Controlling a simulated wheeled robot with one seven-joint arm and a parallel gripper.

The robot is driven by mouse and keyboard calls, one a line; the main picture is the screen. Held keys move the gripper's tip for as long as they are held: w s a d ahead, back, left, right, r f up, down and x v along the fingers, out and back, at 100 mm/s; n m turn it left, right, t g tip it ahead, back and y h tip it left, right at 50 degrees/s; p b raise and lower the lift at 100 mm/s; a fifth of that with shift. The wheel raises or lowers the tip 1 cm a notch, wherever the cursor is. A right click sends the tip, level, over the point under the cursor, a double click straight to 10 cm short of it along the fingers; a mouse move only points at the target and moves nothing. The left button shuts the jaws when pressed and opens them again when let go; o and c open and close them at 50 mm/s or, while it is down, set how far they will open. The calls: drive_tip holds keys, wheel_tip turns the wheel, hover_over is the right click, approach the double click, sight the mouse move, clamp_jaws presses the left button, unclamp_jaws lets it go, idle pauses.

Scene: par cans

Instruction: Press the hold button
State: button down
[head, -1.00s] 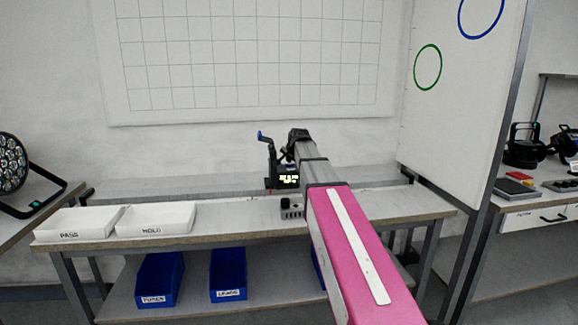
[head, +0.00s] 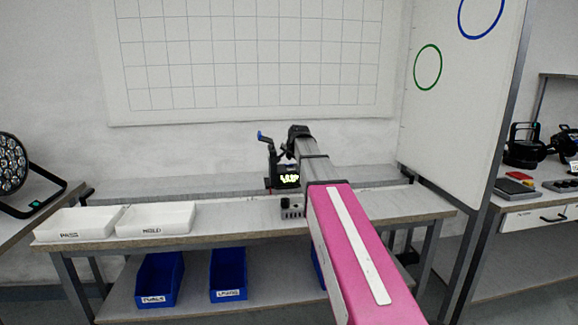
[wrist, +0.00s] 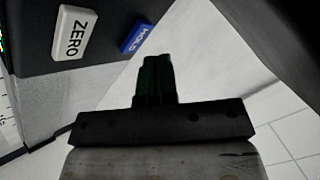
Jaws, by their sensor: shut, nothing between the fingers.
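The blue hold button (wrist: 134,34) sits at the edge of a dark device face (wrist: 25,45) in the wrist view, its label tilted. A white ZERO button (wrist: 74,32) is to its left. My gripper (wrist: 155,62) is shut and empty. Its fingertips appear just below and right of the hold button; a gap seems to show between them, but depth is hard to judge. In the head view the dark device with a lit display (head: 288,180) stands on the bench beside my arm. Its buttons cannot be made out there, and my arm hides the fingertips.
Two white labelled trays (head: 155,219) stand on the bench (head: 250,212) to the left. Blue bins (head: 228,274) sit on the lower shelf. A white board with circles (head: 465,90) rises at the right. A lamp (head: 14,168) stands far left.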

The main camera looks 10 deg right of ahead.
drive_tip(key=shift+r, duration=2.5)
